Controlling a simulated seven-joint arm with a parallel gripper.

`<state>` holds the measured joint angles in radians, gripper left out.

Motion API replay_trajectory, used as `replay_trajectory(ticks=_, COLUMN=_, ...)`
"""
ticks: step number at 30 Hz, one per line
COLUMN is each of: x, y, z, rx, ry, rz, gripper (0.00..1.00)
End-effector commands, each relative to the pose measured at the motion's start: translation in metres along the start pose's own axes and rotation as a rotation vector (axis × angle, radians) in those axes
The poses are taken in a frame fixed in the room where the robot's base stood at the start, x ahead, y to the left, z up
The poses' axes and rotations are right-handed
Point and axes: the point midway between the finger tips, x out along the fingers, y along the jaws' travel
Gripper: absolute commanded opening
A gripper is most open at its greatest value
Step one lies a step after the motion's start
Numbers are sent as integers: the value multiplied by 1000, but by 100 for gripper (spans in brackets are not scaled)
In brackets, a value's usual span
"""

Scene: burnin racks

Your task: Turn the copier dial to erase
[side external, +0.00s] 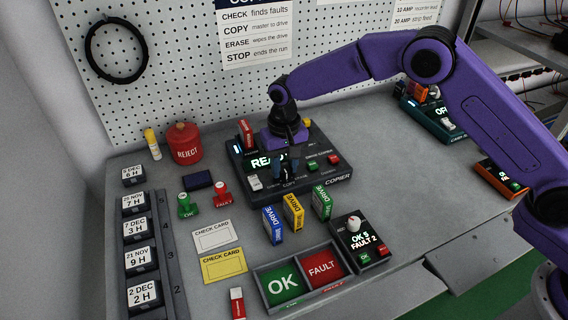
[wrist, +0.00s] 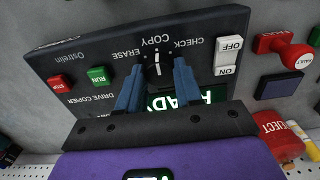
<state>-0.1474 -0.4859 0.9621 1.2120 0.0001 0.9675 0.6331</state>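The copier (side external: 318,190) is a dark box with a lit READY screen, standing on the bench in the side external view. In the wrist view its panel (wrist: 75,52) appears upside down, with ERASE, COPY and CHECK printed around a small dark dial (wrist: 157,63). The dial's white mark seems to point at COPY. My gripper (wrist: 159,66) has its two blue fingers apart, one on each side of the dial; I cannot tell if they touch it. In the side external view my gripper (side external: 288,170) is low over the copier's front, and the dial is mostly hidden there.
The copier carries an ON/OFF switch (wrist: 231,54), a green RUN button (wrist: 98,76) and a red STOP button (wrist: 60,82) near the dial. Several drives (side external: 273,226) stand in front. A red REJECT can (side external: 184,145) and stamps (side external: 222,193) are to the left.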

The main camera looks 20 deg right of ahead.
Motion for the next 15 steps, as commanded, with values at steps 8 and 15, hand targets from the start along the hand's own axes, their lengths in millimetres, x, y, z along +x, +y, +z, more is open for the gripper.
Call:
replay_trajectory(ticks=8, x=-1, y=0, z=0, rx=-25, ry=0, rz=-1, gripper=4)
replay_trajectory(ticks=15, x=-1, y=0, z=0, rx=-146, ry=1, rz=0, gripper=5)
